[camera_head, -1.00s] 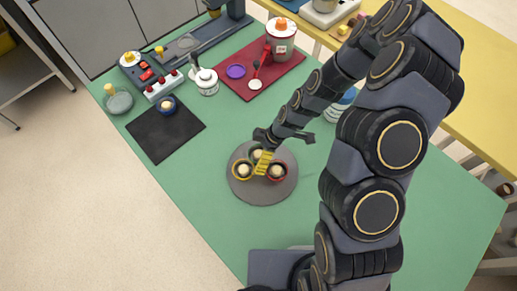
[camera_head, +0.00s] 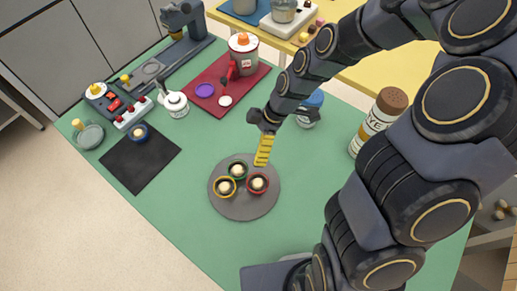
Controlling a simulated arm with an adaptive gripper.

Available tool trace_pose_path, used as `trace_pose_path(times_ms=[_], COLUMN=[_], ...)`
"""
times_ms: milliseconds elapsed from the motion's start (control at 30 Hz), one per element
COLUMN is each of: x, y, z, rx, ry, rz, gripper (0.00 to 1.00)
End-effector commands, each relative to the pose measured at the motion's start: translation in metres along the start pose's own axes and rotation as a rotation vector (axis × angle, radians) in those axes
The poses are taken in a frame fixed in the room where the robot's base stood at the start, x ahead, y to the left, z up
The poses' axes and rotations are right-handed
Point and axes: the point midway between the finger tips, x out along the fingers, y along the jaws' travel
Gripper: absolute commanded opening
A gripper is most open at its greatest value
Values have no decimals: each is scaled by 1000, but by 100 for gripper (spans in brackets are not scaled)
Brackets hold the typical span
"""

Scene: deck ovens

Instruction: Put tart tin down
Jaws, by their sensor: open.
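Three small tart tins stand close together on a round grey plate (camera_head: 246,212) on the green table. One is yellow-rimmed (camera_head: 224,187), one green-rimmed (camera_head: 238,169) and one red-rimmed (camera_head: 257,184), each with a pale filling. A blue tin (camera_head: 139,132) with a pale filling sits on the black mat (camera_head: 140,160) at the left. My gripper (camera_head: 262,160) is open, above and just behind the plate, apart from the tins. Its yellow finger part points down; the other finger is hard to make out.
A red mat (camera_head: 215,105) at the back holds a canister (camera_head: 244,52), a purple lid (camera_head: 205,90) and a red-handled tool. A white jar (camera_head: 174,103) stands left of it. A brown-capped bottle (camera_head: 380,122) stands at the right. The green table's front left is clear.

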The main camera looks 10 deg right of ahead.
Motion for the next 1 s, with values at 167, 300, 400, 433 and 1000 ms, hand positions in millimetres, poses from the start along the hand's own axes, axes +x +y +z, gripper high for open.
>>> trace_pose_path(times_ms=[167,300,400,433,1000], x=[-3,-21,-48,-58,-168], y=[-1,-11,-31,-40,-190], z=[0,-5,-11,-12,-10], rx=[5,93,253,315,1537], ry=[-3,-39,-104,-130,-436], rz=[-1,-14,-29,-31,193], gripper=[87,87,87,87,87])
